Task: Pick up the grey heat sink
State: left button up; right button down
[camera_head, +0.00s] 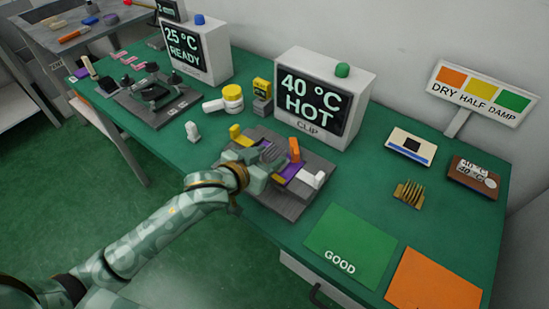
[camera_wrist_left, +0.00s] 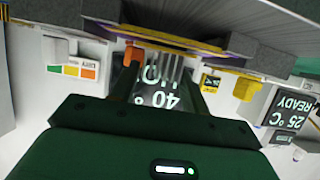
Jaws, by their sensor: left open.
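My left gripper (camera_head: 271,158) is over the grey clamp fixture (camera_head: 283,203) in front of the 40 °C HOT box. It is open. In the left wrist view, grey upright fins, seemingly the grey heat sink (camera_wrist_left: 171,68), show between its fingers (camera_wrist_left: 163,88); I cannot tell whether they touch. In the head view a dark grey piece (camera_head: 270,151) shows at the fingertips, mostly hidden by the gripper. The fixture has an orange lever (camera_head: 294,149), a yellow block, a purple strip and a white knob (camera_head: 319,179). My right gripper is not in view.
The HOT box (camera_head: 322,97) stands close behind the fixture. A gold finned heat sink (camera_head: 409,193) lies to the right, near a green GOOD mat (camera_head: 350,243) and an orange mat (camera_head: 435,282). A second fixture (camera_head: 155,96) is farther left.

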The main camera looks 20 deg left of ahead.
pick_arm(q)
jog(key=x, duration=0.2)
jog(key=shift+w+f+b, duration=0.25)
jog(key=shift+f+b, duration=0.05)
jog(key=shift+f, duration=0.05)
jog(key=shift+r, duration=0.15)
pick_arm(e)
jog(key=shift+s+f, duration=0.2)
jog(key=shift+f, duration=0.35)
pick_arm(q)
jog(key=shift+c, duration=0.3)
jog(key=c, duration=0.6)
jog(key=shift+r, duration=0.1)
